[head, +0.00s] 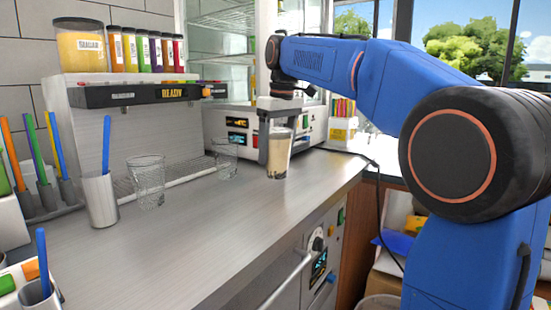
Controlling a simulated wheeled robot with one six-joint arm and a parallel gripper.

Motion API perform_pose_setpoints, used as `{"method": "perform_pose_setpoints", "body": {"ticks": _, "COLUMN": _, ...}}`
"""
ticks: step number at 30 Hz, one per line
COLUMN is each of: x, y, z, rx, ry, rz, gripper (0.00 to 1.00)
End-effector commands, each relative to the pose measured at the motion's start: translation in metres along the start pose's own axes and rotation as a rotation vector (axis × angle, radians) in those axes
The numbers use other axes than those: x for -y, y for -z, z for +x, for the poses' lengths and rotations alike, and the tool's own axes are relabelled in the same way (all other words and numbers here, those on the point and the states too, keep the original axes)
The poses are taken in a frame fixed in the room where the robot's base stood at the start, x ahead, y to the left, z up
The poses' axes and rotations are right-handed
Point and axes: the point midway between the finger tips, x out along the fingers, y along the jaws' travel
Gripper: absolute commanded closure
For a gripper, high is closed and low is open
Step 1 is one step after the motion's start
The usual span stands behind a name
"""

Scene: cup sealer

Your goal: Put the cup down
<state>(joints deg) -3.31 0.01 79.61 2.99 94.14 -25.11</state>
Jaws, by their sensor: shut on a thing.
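The cup (279,157) is a clear glass with a pale beige drink in it. It is upright near the right edge of the metal counter (225,213). My gripper (276,140) comes down on the cup from above and is shut on it, with a finger on its left side. The cup's base is at or just above the counter; I cannot tell whether it touches.
Two empty clear glasses stand to the left, a near one (148,183) and a far one (226,156). A metal cup (99,200) stands left of them. The dispenser (140,95) is at the back. The counter's front middle is clear.

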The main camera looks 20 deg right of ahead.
Motion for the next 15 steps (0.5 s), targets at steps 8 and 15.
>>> {"method": "perform_pose_setpoints", "body": {"ticks": 8, "x": 0.000, "y": -0.003, "z": 0.021, "rx": -0.002, "ry": -0.001, "rz": 0.000, "gripper": 0.65}}
{"method": "perform_pose_setpoints", "body": {"ticks": 15, "x": 0.000, "y": -0.003, "z": 0.022, "rx": -0.002, "ry": -0.001, "rz": 0.000, "gripper": 0.65}}
